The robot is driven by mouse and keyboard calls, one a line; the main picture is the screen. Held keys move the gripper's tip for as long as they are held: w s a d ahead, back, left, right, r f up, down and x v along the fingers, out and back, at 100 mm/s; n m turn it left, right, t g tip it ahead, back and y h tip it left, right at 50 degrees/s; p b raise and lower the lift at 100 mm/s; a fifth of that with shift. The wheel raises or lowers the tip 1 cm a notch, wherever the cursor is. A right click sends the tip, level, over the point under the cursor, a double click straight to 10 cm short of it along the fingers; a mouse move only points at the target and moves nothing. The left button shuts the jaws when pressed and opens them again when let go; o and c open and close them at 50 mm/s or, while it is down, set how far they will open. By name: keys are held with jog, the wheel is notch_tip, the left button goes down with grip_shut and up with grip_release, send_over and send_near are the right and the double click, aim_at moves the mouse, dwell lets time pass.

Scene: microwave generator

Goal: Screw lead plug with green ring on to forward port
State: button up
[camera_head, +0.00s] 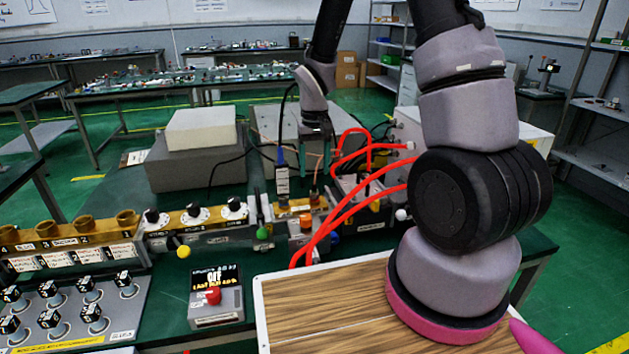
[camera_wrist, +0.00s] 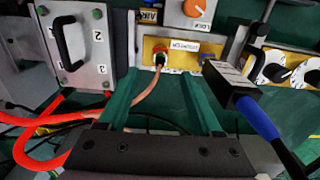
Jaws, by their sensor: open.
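A copper-coloured lead (camera_wrist: 147,88) ends in a small plug (camera_wrist: 160,59) at a port on the yellow plate (camera_wrist: 183,46) in the wrist view. The lead also shows in the head view (camera_head: 316,190). A port with a blue ring (camera_wrist: 208,58) sits to its right. The port labels are too blurred to read. My gripper (camera_wrist: 160,92) is open, its two green fingers either side of the lead and short of the plug. In the head view my gripper (camera_head: 317,166) hangs above the bench hardware.
A black labelled block with a blue cable (camera_wrist: 238,88) stands close beside my right finger. A grey box with a black handle (camera_wrist: 75,45) is at left. Thick red cables (camera_head: 345,210) loop right of my gripper. Dials (camera_head: 196,213) line the bench at left.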

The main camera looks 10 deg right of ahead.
notch_tip(320, 180, up, 5)
dwell(0.4)
